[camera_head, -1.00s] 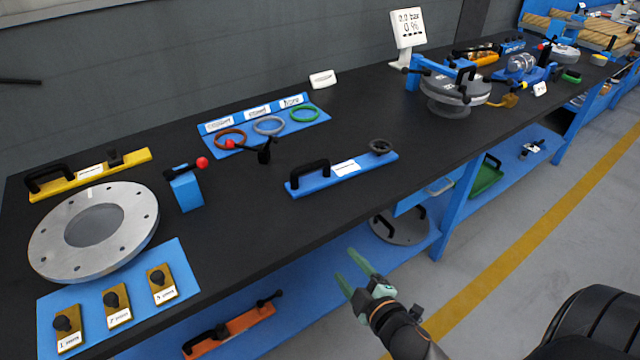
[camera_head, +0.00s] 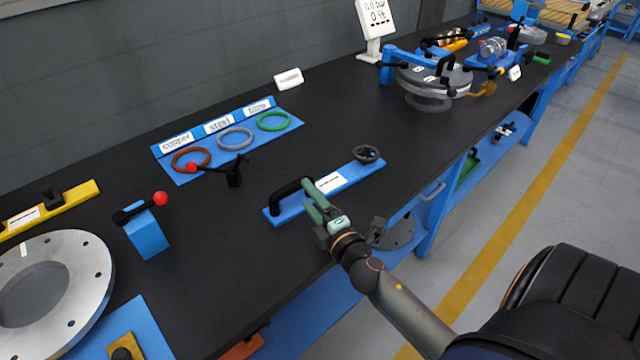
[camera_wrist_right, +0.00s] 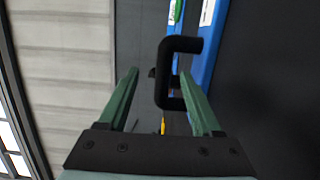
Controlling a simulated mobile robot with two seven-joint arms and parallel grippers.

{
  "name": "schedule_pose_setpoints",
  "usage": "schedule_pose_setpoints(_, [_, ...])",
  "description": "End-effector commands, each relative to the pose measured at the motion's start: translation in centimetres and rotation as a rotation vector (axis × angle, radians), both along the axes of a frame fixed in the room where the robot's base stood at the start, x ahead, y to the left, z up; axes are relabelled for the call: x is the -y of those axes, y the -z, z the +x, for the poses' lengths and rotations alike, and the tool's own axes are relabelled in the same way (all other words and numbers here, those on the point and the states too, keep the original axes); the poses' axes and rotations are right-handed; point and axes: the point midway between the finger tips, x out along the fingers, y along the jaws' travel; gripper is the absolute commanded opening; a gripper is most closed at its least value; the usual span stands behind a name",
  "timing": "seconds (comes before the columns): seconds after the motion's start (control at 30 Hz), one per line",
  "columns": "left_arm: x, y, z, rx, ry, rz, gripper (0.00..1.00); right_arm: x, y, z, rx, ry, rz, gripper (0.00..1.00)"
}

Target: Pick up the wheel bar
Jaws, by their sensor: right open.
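The wheel bar (camera_head: 345,179) is a blue bar on the black bench top, with a black handle at its left end, a white label and a dark handwheel at its right end. My right gripper (camera_head: 309,195) is open, with green fingers close to the black handle and partly covering that end of the bar. In the right wrist view, the handle (camera_wrist_right: 165,74) shows between the open fingertips, overlapping the right one; I cannot tell whether they touch. The blue bar (camera_wrist_right: 209,45) lies beyond it. My left gripper is not in view.
A blue board (camera_head: 184,178) with copper, steel and green rings lies behind. A blue block (camera_head: 148,235) with a red-knobbed lever and a flanged plate (camera_head: 92,290) are at left. A grey round assembly (camera_head: 432,82) stands at back right.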

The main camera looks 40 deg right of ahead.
Motion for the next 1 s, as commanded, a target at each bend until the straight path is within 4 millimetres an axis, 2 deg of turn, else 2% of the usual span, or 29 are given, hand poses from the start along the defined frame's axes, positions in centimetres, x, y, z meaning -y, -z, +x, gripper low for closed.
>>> schedule_pose_setpoints(0.1, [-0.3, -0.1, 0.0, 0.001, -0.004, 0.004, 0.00, 0.2, 0.0, 1.4, 0.000, -0.001, -0.001, 0.66])
schedule_pose_setpoints(0.37, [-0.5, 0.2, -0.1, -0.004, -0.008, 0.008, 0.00, 0.6, 0.2, 3.0, 0.000, 0.000, 0.000, 0.66])
schedule_pose_setpoints(0.63, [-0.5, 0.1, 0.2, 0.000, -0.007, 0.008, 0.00, 1.4, 0.6, 6.5, 0.001, -0.001, 0.001, 0.66])
schedule_pose_setpoints(0.97, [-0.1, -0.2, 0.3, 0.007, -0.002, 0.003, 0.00, 1.5, 0.7, 7.0, -0.001, -0.001, 0.000, 0.66])
schedule_pose_setpoints(1.0, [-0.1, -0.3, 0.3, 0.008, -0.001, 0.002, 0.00, 1.5, 0.7, 7.0, -0.001, -0.001, 0.000, 0.63])
